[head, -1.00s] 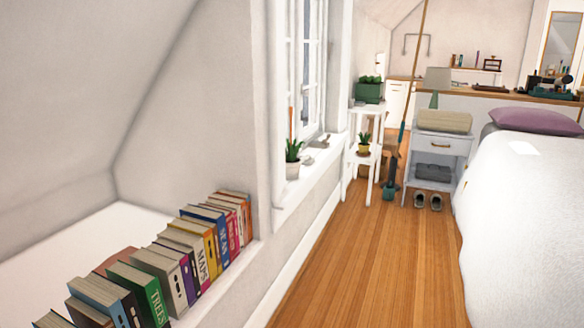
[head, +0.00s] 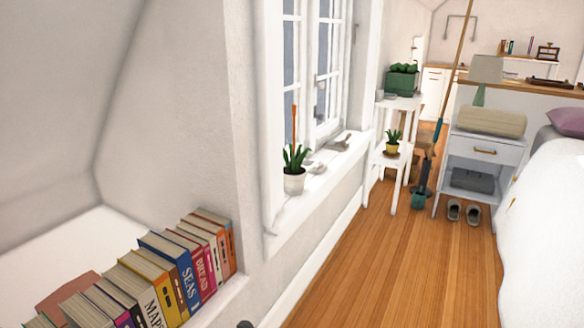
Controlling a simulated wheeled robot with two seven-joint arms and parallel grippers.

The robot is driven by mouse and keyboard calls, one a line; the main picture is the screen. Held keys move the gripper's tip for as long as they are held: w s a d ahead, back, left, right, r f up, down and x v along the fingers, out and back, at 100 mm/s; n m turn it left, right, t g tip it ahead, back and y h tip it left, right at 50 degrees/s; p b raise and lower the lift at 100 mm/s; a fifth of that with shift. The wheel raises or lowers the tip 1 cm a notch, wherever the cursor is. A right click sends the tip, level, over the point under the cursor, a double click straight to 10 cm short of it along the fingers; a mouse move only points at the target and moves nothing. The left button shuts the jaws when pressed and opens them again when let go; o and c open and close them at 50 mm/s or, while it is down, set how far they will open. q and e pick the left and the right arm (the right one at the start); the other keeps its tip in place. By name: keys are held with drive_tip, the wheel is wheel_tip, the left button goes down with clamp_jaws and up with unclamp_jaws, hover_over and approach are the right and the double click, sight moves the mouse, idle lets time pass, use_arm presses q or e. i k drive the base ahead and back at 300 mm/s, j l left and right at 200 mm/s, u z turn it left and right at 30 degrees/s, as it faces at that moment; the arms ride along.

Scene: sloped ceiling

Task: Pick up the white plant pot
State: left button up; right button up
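The white plant pot (head: 294,183) stands upright on the white window sill (head: 318,190), left of the middle of the head view. A green spiky plant (head: 295,157) grows in it, and a thin orange-brown stick (head: 294,125) rises behind the leaves. Nothing touches the pot from my side. Neither of my grippers can be made out in the head view. A small dark shape shows at the bottom edge, too little to identify.
Books (head: 185,265) line the ledge at lower left. Small grey objects (head: 342,140) lie on the sill beyond the pot. A white plant stand (head: 396,160), a nightstand (head: 482,165) and a bed (head: 550,230) stand farther on. The wooden floor (head: 400,270) between is clear.

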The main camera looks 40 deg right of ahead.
sight(294, 175)
drive_tip(key=i+l+u, duration=0.45)
drive_tip(key=l, duration=1.85)
drive_tip(key=l+u, duration=0.4)
drive_tip(key=l, duration=1.85)
